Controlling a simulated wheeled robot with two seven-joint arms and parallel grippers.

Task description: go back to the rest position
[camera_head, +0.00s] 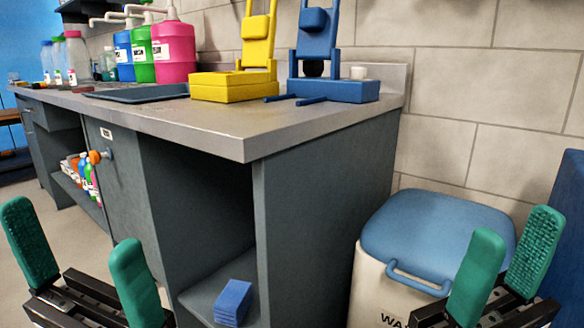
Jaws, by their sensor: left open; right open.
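My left gripper (84,258) is at the lower left, its two green pads spread apart with nothing between them. My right gripper (508,262) is at the lower right, in front of the bin, also spread and empty. Both are below the counter top and touch nothing that I can see. The duct brushes are not something I can make out clearly in this view.
A grey counter (208,124) runs from the left to a corner at centre. On it stand a yellow stand (236,88), a blue stand (340,90), a dark tray (138,93) and coloured pump bottles (174,50). A lidded bin (438,234) stands right.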

